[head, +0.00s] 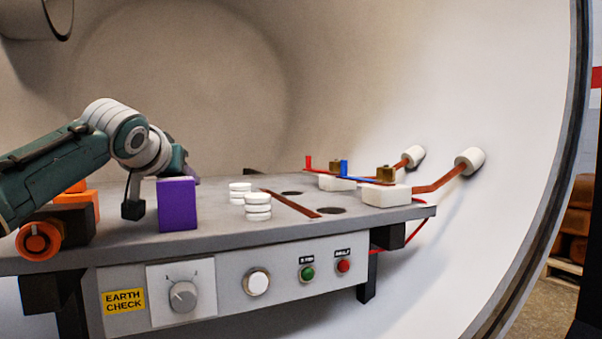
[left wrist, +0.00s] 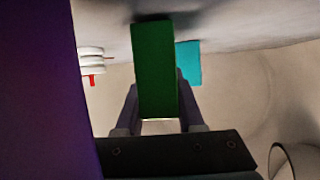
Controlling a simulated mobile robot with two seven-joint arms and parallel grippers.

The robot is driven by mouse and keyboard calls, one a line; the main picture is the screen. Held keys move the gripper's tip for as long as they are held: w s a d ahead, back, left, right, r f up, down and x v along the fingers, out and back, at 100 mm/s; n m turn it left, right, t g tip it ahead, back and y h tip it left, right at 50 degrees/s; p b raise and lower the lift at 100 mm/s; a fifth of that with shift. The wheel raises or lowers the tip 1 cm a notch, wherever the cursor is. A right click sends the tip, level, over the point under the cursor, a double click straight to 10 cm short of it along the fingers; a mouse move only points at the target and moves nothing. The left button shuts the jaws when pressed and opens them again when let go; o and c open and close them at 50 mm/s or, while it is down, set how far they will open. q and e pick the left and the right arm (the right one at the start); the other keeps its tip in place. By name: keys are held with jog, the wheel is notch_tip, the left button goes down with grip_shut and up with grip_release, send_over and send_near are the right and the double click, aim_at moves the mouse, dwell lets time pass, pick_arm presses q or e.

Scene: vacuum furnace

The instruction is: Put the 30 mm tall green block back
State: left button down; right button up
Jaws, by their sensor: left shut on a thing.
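The green block (left wrist: 155,70) shows in the left wrist view, upright between the fingers of my left gripper (left wrist: 160,108), which is shut on it. Its far end is close to the grey bench surface, with a dark shadow there; I cannot tell whether it touches. In the head view the green block and my left fingertips are hidden behind the purple block (head: 177,204), which stands on the bench. The purple block also fills the left side of the left wrist view (left wrist: 38,90). A teal block (left wrist: 189,62) shows just behind the green one. My right gripper is in neither view.
White stacked discs (head: 258,206) stand on the bench (head: 222,230) right of the purple block, with a copper strip (head: 291,204) and dark holes beyond. White blocks with copper bars (head: 388,195) are at the right. An orange and black object (head: 40,240) is at the left.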

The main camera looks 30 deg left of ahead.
pick_arm(q)
jog(key=c, duration=0.5)
grip_release()
jog(key=shift+f, duration=0.1)
jog(key=shift+r, duration=0.6)
jog(key=shift+s+d+r, duration=0.15)
jog(key=shift+s+r, duration=0.05)
jog(key=shift+s, duration=0.05)
jog(key=p+v, duration=0.3)
jog(key=v, duration=0.8)
jog(key=shift+s, duration=0.15)
